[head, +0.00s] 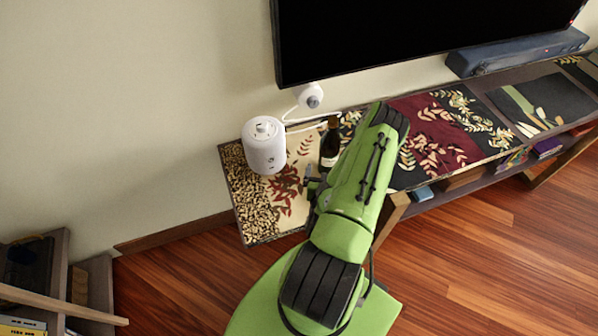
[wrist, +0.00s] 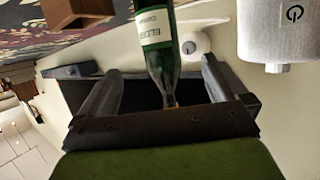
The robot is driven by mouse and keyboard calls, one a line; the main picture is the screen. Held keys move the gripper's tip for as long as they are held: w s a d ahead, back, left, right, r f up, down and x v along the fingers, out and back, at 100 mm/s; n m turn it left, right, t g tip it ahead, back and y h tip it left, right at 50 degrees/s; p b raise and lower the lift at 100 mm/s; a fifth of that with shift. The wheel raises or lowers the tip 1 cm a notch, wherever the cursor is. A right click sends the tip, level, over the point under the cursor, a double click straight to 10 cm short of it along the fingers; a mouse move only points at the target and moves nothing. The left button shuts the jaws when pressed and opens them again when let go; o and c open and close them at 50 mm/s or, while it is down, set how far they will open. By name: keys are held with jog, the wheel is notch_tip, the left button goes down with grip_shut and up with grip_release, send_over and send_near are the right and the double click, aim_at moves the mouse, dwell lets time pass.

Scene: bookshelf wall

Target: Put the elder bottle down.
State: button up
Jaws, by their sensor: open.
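The elder bottle (head: 329,146), dark green with a pale label, stands upright on the patterned top of the low bench (head: 270,225), beside my arm. In the wrist view, which is turned over, the bottle (wrist: 158,45) shows between the two fingers of my gripper (wrist: 161,66). The fingers are spread, with a gap on each side of the bottle. In the head view my gripper (head: 314,184) is small and partly hidden by my arm, just in front of the bottle. The bottle's lower part is partly hidden there.
A white cylindrical device (head: 264,148) stands left of the bottle, and also shows in the wrist view (wrist: 272,35). A white wall plug (head: 311,96) with a cable is behind. A television (head: 400,35) hangs above. A bookshelf (head: 60,280) stands at lower left.

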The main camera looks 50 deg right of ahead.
jog(key=shift+w, duration=0.1)
jog(key=w+a+r+n+t+y, duration=0.1)
jog(key=w+a+r+n+y, duration=0.15)
jog(key=w+r, duration=0.3)
jog(key=w+a+r+n+y, duration=0.1)
jog(key=w+r+n+y, duration=0.2)
jog(key=w+r, duration=0.3)
jog(key=w+a+r+n+y, duration=0.2)
jog(key=a+r+n, duration=0.1)
jog(key=a+r, duration=0.9)
jog(key=s+a+r+n+g+y, duration=0.1)
jog(key=s+a+r+y, duration=0.1)
jog(key=s+a, duration=0.5)
jog(key=s+a+r+n+g+y, duration=0.1)
jog(key=s+a+r+n+y, duration=0.1)
jog(key=s+a+r, duration=0.3)
jog(key=s+a, duration=0.3)
jog(key=s, duration=0.1)
jog(key=shift+s+a+r+g, duration=0.15)
jog(key=shift+s+a+g, duration=0.05)
jog(key=shift+g, duration=0.1)
jog(key=shift+y, duration=0.25)
